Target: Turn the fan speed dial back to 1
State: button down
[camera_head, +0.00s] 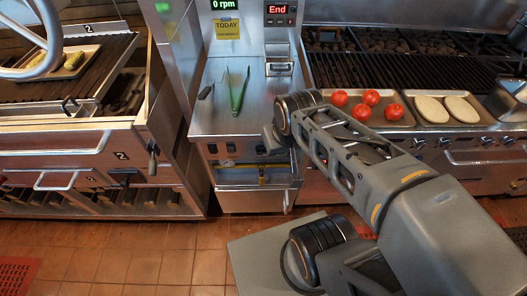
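The fan speed dial cannot be made out for certain. Several small dark controls (232,148) sit on the front panel below the steel counter, and part of this panel is hidden behind my arm. A green display (225,4) above the counter reads "0 rpm". My gripper (270,138) is at the far end of my arm, by the right part of this front panel. It is small and mostly hidden by my wrist, so its fingers and any contact with a control cannot be told.
A red "End" display (277,9) is above. At right, a grill carries trays with several tomatoes (361,112) and two pale oval pieces (432,109). A grill with a corn tray (52,73) is at left.

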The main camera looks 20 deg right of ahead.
aim_at(260, 150)
jog(key=z, duration=2.4)
jog(key=k, duration=1.45)
jog(key=u, duration=1.6)
